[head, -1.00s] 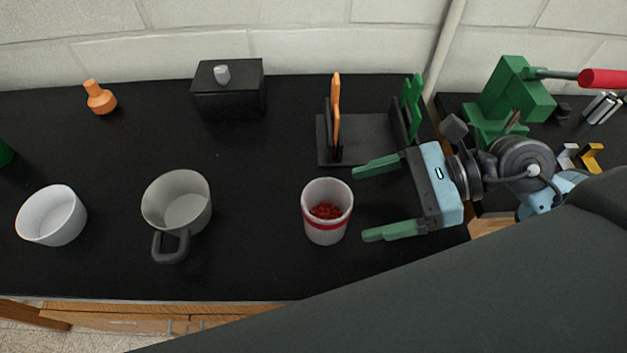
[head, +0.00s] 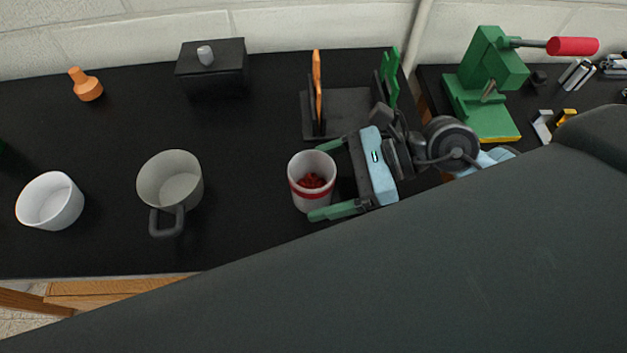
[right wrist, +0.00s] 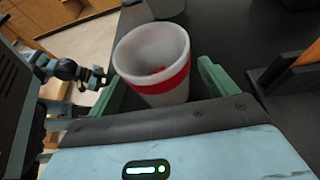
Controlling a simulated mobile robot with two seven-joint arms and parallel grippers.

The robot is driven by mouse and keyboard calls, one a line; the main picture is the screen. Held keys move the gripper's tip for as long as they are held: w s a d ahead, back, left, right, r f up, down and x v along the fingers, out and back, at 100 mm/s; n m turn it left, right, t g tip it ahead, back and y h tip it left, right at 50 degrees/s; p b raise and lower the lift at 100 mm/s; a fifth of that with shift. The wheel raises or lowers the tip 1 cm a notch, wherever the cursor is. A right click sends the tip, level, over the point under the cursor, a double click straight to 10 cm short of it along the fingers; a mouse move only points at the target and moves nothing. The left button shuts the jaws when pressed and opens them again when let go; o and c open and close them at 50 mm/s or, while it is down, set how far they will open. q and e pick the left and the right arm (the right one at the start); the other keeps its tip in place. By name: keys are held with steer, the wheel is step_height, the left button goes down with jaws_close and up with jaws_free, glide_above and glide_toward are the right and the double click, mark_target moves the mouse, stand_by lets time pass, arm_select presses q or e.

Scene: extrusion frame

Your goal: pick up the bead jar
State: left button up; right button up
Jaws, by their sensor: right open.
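The bead jar (head: 312,181) is a whitish cup-shaped jar with a red band and red beads inside, standing upright on the black table. My right gripper (head: 324,181) is open, with one green finger on the far side of the jar and one on the near side. In the right wrist view the jar (right wrist: 153,58) stands between the two open fingers (right wrist: 158,88), with its rim tilted in the picture. I cannot tell whether either finger touches it. My left gripper is not clearly seen in the head view.
A grey mug (head: 170,184) and a white bowl (head: 50,201) stand left of the jar. A black rack (head: 345,112) with an orange and a green piece is behind it. A black lidded box (head: 212,75) and an orange bottle-like piece (head: 86,85) stand farther back. A green press (head: 487,75) is at right.

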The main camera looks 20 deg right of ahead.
steer(key=shift+x, duration=0.9)
steer(key=c, duration=1.1)
steer(key=shift+c, duration=0.2)
